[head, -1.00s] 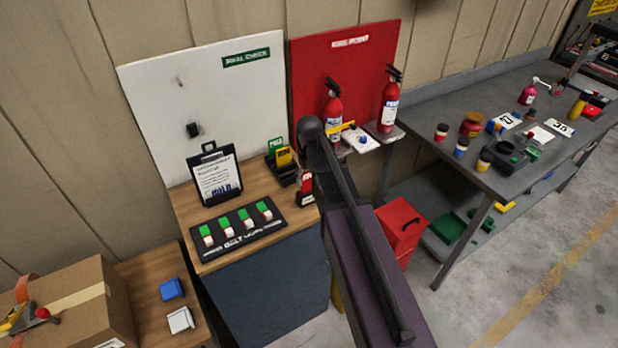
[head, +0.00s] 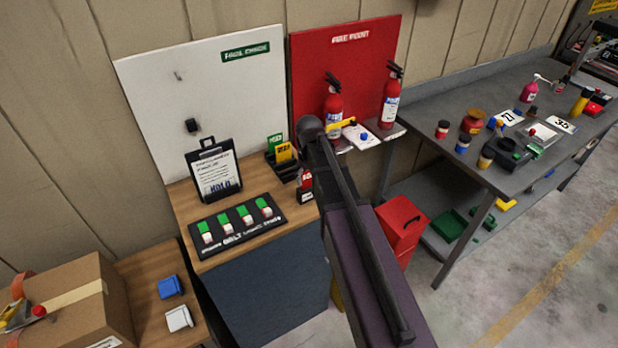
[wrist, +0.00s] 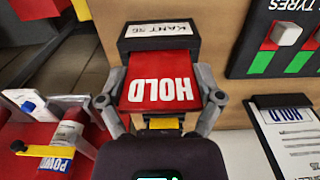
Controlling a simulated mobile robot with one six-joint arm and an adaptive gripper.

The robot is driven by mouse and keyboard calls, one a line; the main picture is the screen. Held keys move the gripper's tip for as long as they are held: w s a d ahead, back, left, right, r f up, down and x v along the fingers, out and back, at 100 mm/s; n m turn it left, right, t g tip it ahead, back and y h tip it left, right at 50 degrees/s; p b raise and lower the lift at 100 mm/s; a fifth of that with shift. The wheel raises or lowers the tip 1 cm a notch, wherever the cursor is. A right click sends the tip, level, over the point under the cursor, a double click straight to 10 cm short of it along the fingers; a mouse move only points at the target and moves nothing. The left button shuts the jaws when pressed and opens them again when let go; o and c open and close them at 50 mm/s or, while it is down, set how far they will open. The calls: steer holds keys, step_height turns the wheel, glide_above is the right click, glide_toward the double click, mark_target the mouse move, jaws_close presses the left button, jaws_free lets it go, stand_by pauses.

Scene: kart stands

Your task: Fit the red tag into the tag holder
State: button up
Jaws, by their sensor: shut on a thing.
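The red tag, marked HOLD (wrist: 160,92), is between the two fingers of my gripper (wrist: 160,100) in the wrist view, its lettering upside down. My gripper is shut on its sides. The tag holder (wrist: 158,38), a black block with a white label, adjoins the tag's far edge. I cannot tell whether the tag sits inside its slot. In the head view the red tag (head: 306,179) shows just above the black holder (head: 305,197) at the right edge of the wooden top. My arm hides most of the gripper there.
A black rack (head: 280,168) with yellow and green tags stands behind the holder. A clipboard (head: 214,175) and a black switch panel (head: 237,226) are to the left. Fire extinguishers (head: 333,108) stand on a shelf at the right, by the red board (head: 345,60).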

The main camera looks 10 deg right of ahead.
steer(key=shift+f+b, duration=0.65)
steer(key=shift+f, duration=0.05)
steer(key=o, duration=0.8)
steer(key=shift+c, duration=0.2)
steer(key=shift+r, duration=0.1)
step_height(320, 180, up, 12)
steer(key=p, duration=1.2)
steer(key=shift+f, duration=0.2)
steer(key=s+f+m+b, duration=0.1)
steer(key=s+f+b, duration=0.3)
steer(key=s, duration=0.4)
steer(key=s+f+m+b, duration=0.2)
steer(key=s+f+b, duration=0.2)
steer(key=s, duration=0.4)
steer(key=shift+f+m+b, duration=0.3)
steer(key=shift+b, duration=0.1)
